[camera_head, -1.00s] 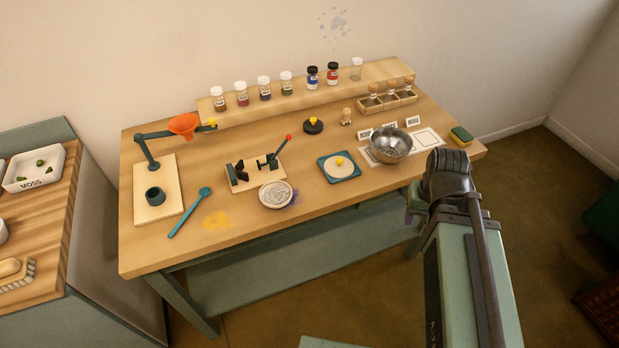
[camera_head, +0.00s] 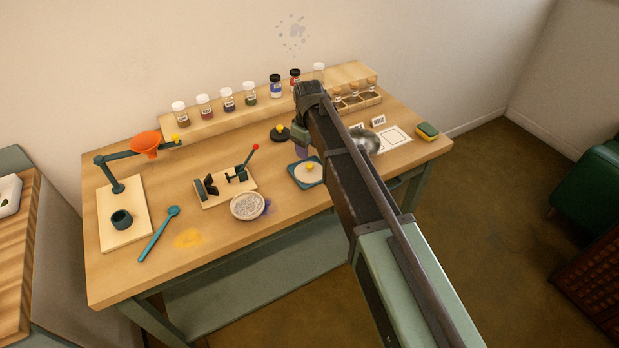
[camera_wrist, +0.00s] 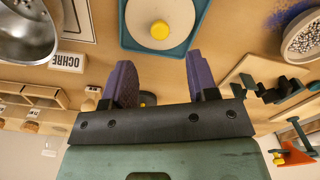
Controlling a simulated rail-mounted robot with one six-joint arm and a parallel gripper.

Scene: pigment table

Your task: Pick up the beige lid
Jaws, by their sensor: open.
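The beige lid (camera_head: 303,175) is a flat round disc with a yellow knob. It lies on a teal square base (camera_wrist: 128,42) on the table. In the wrist view the lid (camera_wrist: 180,18) shows at the top middle, beyond my fingertips. My gripper (camera_wrist: 163,72) is open and empty, its two purple fingers spread apart. In the head view my gripper (camera_head: 302,150) is just behind the lid and above the table; its fingers are mostly hidden by my arm. The fingers appear apart from the lid.
A metal bowl (camera_head: 369,142) stands right of the lid, partly hidden by my arm. A dish of pale grains (camera_head: 247,206) and a small press with a red-tipped lever (camera_head: 225,186) stand left. Jars line the back shelf (camera_head: 222,125).

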